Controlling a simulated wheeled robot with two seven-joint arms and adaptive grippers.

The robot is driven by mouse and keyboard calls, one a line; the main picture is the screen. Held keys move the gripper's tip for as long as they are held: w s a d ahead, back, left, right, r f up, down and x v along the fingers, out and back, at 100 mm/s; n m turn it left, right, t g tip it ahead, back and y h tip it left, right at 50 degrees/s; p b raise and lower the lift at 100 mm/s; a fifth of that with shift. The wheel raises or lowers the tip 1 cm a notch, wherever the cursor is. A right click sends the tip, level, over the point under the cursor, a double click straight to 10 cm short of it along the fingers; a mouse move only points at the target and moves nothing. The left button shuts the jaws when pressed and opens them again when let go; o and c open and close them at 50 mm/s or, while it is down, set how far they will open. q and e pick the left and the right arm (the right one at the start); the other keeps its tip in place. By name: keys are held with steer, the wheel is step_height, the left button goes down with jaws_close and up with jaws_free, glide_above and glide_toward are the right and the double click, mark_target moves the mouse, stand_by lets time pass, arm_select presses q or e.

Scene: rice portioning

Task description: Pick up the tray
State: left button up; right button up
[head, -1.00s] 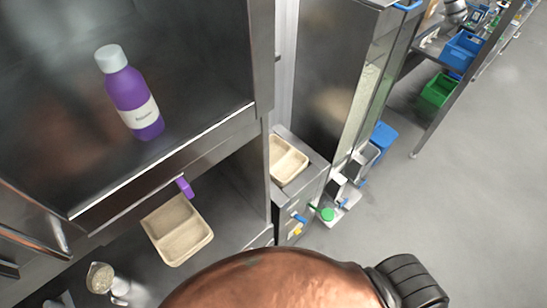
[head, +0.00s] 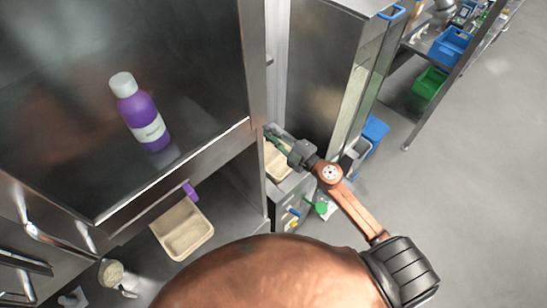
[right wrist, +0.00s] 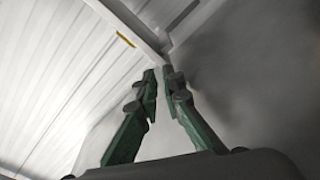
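One beige two-compartment tray (head: 277,164) sits on the steel stand right of the cabinet, partly hidden by my right gripper. A second beige tray (head: 181,231) lies on the lower surface below the cabinet at left. My right gripper (head: 271,136) is over the far part of the stand tray; I cannot tell if it touches. In the right wrist view its green fingers (right wrist: 160,74) lean inward, with a narrow gap between the tips and nothing held. I cannot make out a tray in that view. My left gripper is not in view.
A purple bottle (head: 142,115) with a white cap stands on the cabinet top. A tall steel unit (head: 325,75) rises just behind the stand. A green-handled item (head: 321,207) lies near the stand's right side. Blue (head: 452,46) and green (head: 430,83) bins are farther right.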

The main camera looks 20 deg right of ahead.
step_height(320, 180, down, 13)
steer(key=s+a+n+g, duration=0.1)
steer(key=s+n+g, duration=0.1)
steer(key=n+g, duration=0.6)
steer(key=d+f+g+h, duration=0.1)
steer(key=d+f+h, duration=0.1)
steer(key=d+f, duration=0.1)
steer(key=s+d+f+m+g+h, duration=0.1)
steer(key=d+f+g+h, duration=0.1)
steer(key=d, duration=0.3)
steer(key=d+f+m+g+h+p, duration=0.1)
steer(key=d+f+g+h, duration=0.1)
steer(key=d+f, duration=0.2)
steer(key=shift+s+d, duration=0.35)
steer(key=shift+d, duration=0.1)
steer(key=p+x, duration=0.1)
steer(key=x, duration=0.4)
steer(key=shift+w+d+f, duration=0.15)
steer(key=shift+w+f, duration=0.05)
steer(key=shift+w, duration=0.05)
jaws_close()
